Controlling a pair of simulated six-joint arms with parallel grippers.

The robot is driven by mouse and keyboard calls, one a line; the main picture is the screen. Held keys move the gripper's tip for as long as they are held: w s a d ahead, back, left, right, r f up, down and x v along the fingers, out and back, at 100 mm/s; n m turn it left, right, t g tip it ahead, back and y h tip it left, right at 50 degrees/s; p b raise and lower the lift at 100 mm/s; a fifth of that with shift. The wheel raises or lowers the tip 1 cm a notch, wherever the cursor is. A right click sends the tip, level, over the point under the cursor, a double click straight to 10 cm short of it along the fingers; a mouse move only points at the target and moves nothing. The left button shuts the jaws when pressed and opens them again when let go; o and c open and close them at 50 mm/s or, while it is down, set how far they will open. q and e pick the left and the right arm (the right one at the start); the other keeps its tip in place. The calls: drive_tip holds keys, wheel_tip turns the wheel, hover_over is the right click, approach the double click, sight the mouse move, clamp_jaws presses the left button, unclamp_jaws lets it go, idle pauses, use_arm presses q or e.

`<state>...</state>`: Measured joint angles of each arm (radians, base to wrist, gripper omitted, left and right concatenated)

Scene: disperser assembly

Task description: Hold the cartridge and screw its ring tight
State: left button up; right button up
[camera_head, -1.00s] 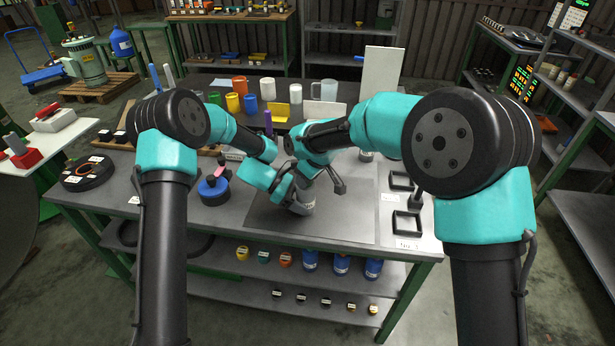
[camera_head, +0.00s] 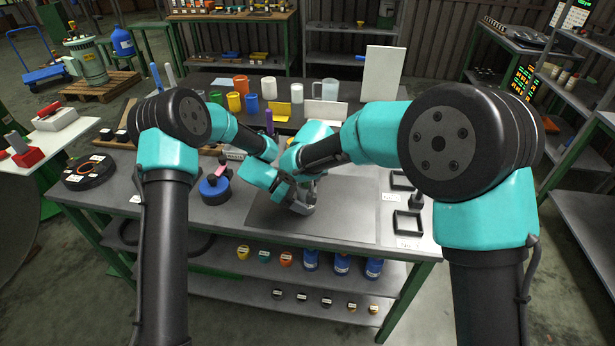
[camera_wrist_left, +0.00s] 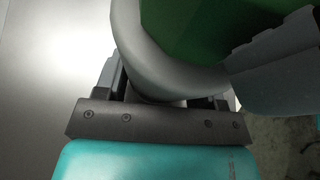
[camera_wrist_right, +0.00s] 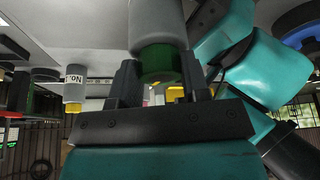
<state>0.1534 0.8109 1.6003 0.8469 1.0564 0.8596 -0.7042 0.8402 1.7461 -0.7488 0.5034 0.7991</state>
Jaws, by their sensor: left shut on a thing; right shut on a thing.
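The cartridge is a grey cylinder with a green part at its upper end. In the head view only a bit of its grey body (camera_head: 306,207) shows on the dark mat, behind my grippers. My left gripper (camera_wrist_left: 170,92) is shut on the grey body (camera_wrist_left: 135,50); the green part (camera_wrist_left: 190,25) shows beyond it. My right gripper (camera_wrist_right: 160,82) is shut on the green part (camera_wrist_right: 160,62) of the same cartridge, with the grey body (camera_wrist_right: 157,22) beyond. The ring cannot be told apart clearly from the green part. The fingertips are mostly hidden in the head view.
A blue round fixture (camera_head: 214,190) stands left of the mat (camera_head: 345,225). Black square frames (camera_head: 407,223) lie to the right. Coloured mugs (camera_head: 240,85) and a white panel (camera_head: 382,73) stand behind. A labelled cylinder with a yellow end (camera_wrist_right: 75,85) shows in the right wrist view.

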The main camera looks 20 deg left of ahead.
drive_tip(key=shift+m+h, duration=0.3)
drive_tip(key=shift+m, duration=0.6)
drive_tip(key=o, duration=0.9)
drive_tip(key=shift+t, duration=0.3)
drive_tip(key=v, duration=1.2)
drive_tip(key=shift+a, duration=0.15)
